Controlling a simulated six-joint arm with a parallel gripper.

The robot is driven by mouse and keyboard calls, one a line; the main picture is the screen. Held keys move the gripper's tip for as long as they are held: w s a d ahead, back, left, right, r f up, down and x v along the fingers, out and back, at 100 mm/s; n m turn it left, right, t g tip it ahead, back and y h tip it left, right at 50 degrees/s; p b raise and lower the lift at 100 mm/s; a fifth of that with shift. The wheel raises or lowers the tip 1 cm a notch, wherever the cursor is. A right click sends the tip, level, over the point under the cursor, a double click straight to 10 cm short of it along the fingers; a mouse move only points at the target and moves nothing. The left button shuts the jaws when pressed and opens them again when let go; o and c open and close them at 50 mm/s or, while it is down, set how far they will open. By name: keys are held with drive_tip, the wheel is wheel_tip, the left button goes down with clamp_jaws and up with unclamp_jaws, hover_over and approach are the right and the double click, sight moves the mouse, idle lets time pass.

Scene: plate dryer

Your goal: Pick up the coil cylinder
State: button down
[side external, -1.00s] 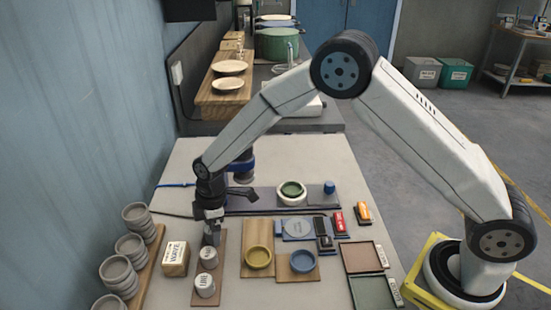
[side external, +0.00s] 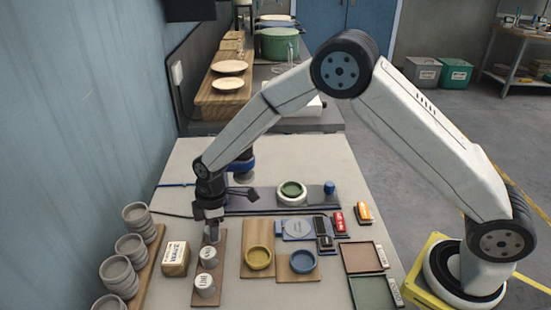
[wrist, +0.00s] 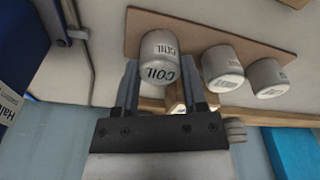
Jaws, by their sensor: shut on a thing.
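The coil cylinder (wrist: 160,52) is light grey with COIL printed on it in dark letters. In the wrist view it sits between the two fingers of my gripper (wrist: 160,84), which is shut on it. In the side external view my gripper (side external: 211,222) points down at the far end of a brown board (side external: 222,288). There the coil cylinder is mostly hidden by the gripper. I cannot tell whether it touches the board. Two similar grey cylinders (side external: 208,256) (side external: 204,286) stand on the board nearer the camera.
A wooden block (side external: 175,260) and stacked grey bowls (side external: 130,247) stand left of the board. A yellow dish (side external: 258,258) and a blue dish (side external: 302,262) are to its right. A green-centred white ring (side external: 292,192) is farther back.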

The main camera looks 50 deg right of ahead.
drive_tip(key=shift+r, duration=0.1)
drive_tip(key=shift+r, duration=0.9)
drive_tip(key=s+d+r, duration=0.4)
drive_tip(key=s+r, duration=0.7)
drive_tip(key=s, duration=0.2)
drive_tip(key=shift+s, duration=0.2)
